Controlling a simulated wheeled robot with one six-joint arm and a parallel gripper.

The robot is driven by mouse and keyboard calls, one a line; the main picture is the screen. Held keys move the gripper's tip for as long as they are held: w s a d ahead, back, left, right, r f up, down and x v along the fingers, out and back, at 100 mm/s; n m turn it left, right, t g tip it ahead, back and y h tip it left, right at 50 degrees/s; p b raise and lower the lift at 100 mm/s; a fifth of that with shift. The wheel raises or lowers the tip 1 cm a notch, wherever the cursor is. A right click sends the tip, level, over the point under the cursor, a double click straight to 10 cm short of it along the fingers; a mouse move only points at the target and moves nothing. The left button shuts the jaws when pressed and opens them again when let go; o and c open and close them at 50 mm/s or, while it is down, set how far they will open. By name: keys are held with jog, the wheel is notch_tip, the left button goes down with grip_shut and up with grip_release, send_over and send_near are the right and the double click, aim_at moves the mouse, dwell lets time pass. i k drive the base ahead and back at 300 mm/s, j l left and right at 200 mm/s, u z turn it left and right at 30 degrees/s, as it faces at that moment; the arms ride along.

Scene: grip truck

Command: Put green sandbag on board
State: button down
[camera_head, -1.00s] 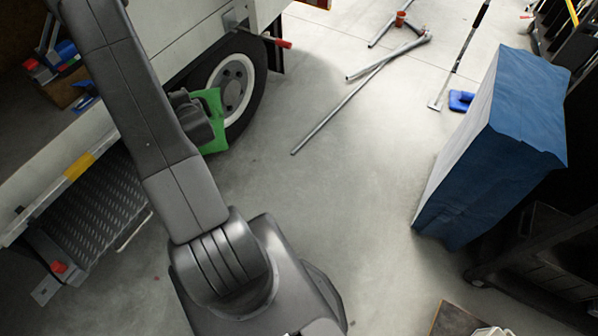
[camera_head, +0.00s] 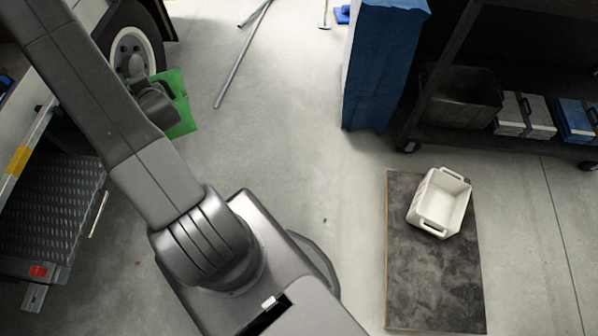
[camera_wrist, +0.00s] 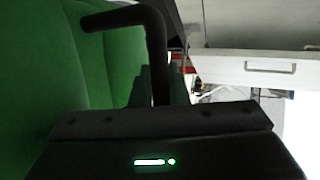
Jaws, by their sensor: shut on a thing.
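The green sandbag (camera_head: 181,103) hangs at my gripper in the head view, beside the truck's wheel and above the floor. My arm hides part of it. The board (camera_head: 430,285) is a dark, flat rectangle on the floor at the right of the head view, apart from the sandbag.
A white crate (camera_head: 428,222) stands on the board's far part; its near part is bare. A blue-covered block (camera_head: 380,75) and a dark shelf (camera_head: 480,150) stand behind. Metal poles (camera_head: 235,70) lie on the floor. The truck step (camera_head: 50,215) is at left.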

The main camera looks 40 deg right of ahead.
aim_at(436, 285)
jog(key=k+z, duration=0.4)
jog(key=k+l+z, duration=0.15)
jog(key=k+z, duration=0.25)
jog(key=k, duration=0.2)
jog(key=k+l+z, duration=0.15)
jog(key=z, duration=0.3)
jog(key=k+l+z, duration=0.15)
jog(key=l+z, duration=0.15)
jog(key=z, duration=0.2)
jog(key=l+z, duration=0.3)
jog(key=z, duration=0.15)
jog(key=k+l+z, duration=0.1)
jog(key=l+z, duration=0.2)
jog(key=z, duration=0.15)
